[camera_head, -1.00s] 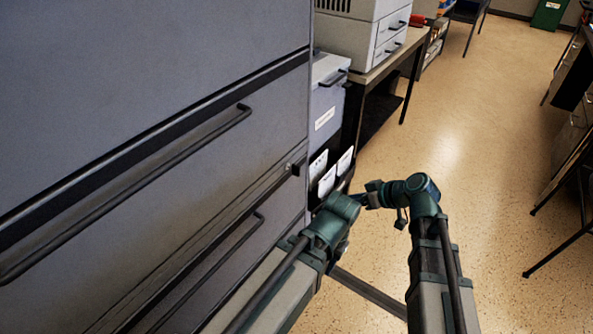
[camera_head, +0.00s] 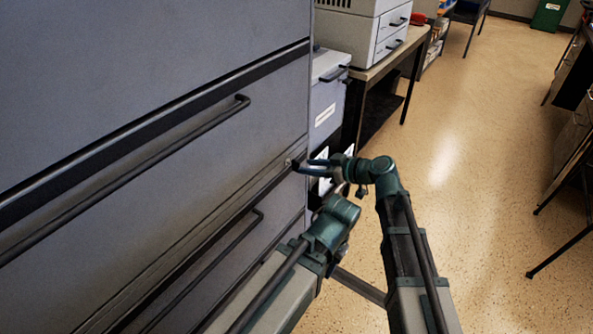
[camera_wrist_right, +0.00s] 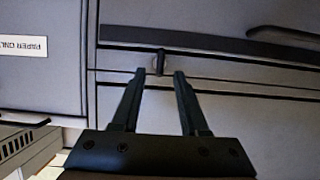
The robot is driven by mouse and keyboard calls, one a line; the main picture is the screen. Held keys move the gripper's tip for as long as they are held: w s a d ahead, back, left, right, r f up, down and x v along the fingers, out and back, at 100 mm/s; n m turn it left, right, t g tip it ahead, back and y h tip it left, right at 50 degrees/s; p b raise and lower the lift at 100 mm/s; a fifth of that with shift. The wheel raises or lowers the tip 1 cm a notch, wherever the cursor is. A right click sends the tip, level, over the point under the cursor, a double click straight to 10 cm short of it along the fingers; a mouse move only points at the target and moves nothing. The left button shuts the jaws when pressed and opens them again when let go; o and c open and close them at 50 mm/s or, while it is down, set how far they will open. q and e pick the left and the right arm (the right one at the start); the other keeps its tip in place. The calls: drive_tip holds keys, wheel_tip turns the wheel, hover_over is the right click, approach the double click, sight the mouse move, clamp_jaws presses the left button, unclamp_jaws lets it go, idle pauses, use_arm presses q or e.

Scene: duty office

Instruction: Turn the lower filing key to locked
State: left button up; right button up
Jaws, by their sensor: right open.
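The lower filing key (camera_head: 291,163) is a small dark tab at the right end of the dark strip on the grey filing cabinet (camera_head: 200,150). In the right wrist view the key (camera_wrist_right: 160,62) stands upright in the picture, across the cabinet's seam lines. My right gripper (camera_head: 308,166) is open, its fingers pointing at the cabinet front. In the wrist view its fingertips (camera_wrist_right: 159,73) are on either side of the key's near end, a little short of it; contact cannot be told.
Long dark drawer handles (camera_head: 150,165) stick out from the cabinet front.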

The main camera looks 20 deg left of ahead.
sight(296, 171)
drive_tip(key=b+x, duration=0.1)
drive_tip(key=x, duration=0.4)
drive_tip(key=shift+w+a+f+b, duration=0.15)
drive_tip(key=shift+a+b, duration=0.15)
drive_tip(key=shift+b, duration=0.05)
clamp_jaws()
